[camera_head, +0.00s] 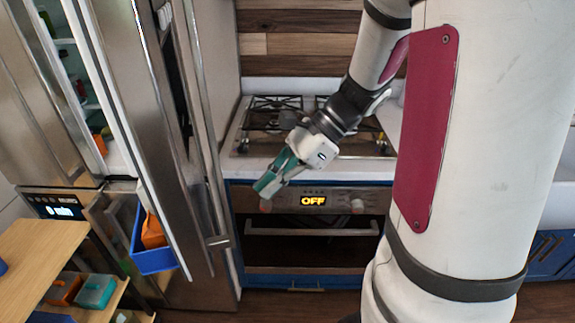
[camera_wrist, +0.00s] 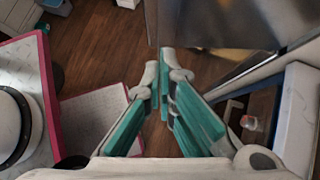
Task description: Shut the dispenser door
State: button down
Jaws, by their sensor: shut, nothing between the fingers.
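The dispenser door (camera_head: 150,130) appears to be the tall steel fridge door at the left of the head view. It stands open, with a dark recess and long vertical handles on its outer side. A blue bin (camera_head: 150,258) is at its lower inner side, with an orange item in it. My gripper (camera_head: 268,188) is shut and empty, to the right of the door and apart from it, in front of the stove. In the wrist view its green fingers (camera_wrist: 164,88) are together over the floor. A steel panel (camera_wrist: 215,25) lies beyond them at the upper right.
The lit fridge shelves (camera_head: 85,75) show left of the door. The stove (camera_head: 260,125) and oven (camera_head: 310,245), its display reading OFF, are behind my gripper. A wooden surface (camera_head: 35,255) is at lower left. Wood floor (camera_wrist: 115,55) is open below my gripper.

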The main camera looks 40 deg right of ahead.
jog(key=shift+w+a+f+p, duration=0.1)
jog(key=shift+w+a, duration=0.15)
jog(key=shift+a, duration=0.5)
jog(key=shift+w+a+f+p, duration=0.1)
jog(key=shift+w+a+p, duration=0.1)
jog(key=shift+a, duration=0.5)
jog(key=shift+w+a+f+p, duration=0.1)
jog(key=shift+w+a, duration=0.15)
jog(key=shift+a, duration=0.5)
jog(key=shift+a, duration=0.1)
